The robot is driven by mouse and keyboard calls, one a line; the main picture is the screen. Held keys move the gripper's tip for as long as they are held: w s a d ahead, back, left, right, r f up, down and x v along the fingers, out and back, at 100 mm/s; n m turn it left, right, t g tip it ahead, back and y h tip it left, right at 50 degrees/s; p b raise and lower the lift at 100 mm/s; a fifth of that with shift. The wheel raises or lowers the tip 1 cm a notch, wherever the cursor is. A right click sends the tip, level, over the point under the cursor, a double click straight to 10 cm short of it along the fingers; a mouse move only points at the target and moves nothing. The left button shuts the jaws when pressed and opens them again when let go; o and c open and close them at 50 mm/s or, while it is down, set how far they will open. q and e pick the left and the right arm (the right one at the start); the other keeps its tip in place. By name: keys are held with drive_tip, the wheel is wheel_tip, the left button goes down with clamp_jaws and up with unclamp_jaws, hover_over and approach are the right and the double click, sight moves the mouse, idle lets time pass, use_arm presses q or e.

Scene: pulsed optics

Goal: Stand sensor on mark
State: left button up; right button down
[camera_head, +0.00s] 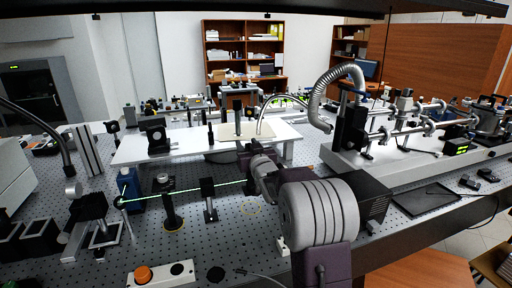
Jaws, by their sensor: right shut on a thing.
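My right gripper (262,166) is above the optical table, right of its middle, with its arm coming in from the lower right. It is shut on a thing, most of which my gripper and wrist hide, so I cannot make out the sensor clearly. A green beam (190,190) runs from the left across the table and ends close to the gripper. A faint yellowish ring (252,211) on the table, just below and left of the gripper, looks like the mark. My left gripper is not in view.
Black post-mounted optics (208,198) and a disc-based post (168,208) stand along the beam, left of the gripper. A blue box (130,187) is farther left. A raised white breadboard (135,151) lies behind. A box with an orange button (143,274) is at the front.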

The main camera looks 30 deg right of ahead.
use_arm(q)
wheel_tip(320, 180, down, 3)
drive_tip(key=b, duration=0.3)
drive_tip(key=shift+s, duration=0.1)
use_arm(e)
wheel_tip(320, 180, down, 4)
drive_tip(key=shift+s+r, duration=0.1)
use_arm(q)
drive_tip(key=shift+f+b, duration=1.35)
use_arm(e)
drive_tip(key=shift+f, duration=1.6)
use_arm(q)
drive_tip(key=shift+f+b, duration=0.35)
drive_tip(key=shift+b, duration=0.05)
use_arm(e)
drive_tip(key=shift+f, duration=0.3)
drive_tip(key=c, duration=0.8)
unclamp_jaws()
drive_tip(key=shift+o, duration=0.2)
